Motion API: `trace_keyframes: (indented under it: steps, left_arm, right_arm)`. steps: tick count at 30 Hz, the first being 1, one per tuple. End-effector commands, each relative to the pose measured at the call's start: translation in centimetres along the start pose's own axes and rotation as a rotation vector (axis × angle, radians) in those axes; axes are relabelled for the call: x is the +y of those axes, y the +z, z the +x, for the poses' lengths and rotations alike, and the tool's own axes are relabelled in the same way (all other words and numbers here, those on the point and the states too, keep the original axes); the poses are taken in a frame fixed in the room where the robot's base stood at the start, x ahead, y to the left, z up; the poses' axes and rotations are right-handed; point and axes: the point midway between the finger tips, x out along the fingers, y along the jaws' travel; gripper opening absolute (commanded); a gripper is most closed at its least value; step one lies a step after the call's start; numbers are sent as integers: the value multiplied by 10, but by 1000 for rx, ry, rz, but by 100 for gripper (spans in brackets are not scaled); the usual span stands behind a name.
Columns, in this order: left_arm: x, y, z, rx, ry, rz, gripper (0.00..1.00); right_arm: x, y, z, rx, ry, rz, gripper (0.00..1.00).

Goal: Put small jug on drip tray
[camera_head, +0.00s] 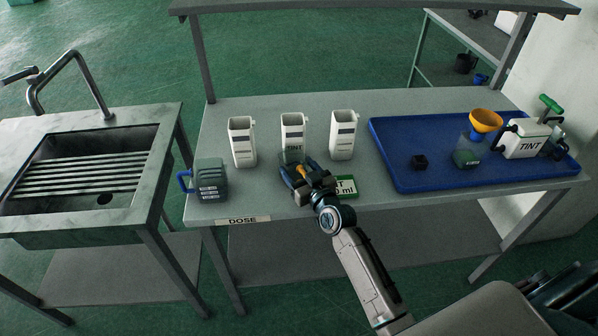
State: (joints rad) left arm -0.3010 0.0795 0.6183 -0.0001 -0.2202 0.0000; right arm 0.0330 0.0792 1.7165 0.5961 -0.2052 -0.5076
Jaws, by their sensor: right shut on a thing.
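My right gripper (299,176) is at the front middle of the bench and is shut on a small grey-green jug (292,157). I cannot tell whether the jug touches the bench. The blue drip tray (391,166) lies on the right half of the bench, well to the right of the gripper. My left gripper is not in view.
White containers stand at left (242,143), middle (292,123) and right (343,135) behind the gripper. A grey jug with a blue handle (210,178) stands left.

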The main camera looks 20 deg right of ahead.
Motion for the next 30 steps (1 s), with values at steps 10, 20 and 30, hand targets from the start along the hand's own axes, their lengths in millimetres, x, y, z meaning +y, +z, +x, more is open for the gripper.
trace_keyframes:
  steps: [10, 20, 30]
  left_arm:
    - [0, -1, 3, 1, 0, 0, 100]
    - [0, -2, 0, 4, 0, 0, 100]
    - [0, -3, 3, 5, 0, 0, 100]
  right_arm:
    - [0, 2, 0, 0, 0, 0, 87]
    - [0, 0, 0, 0, 0, 0, 87]
    - [0, 2, -54, -3, 0, -3, 87]
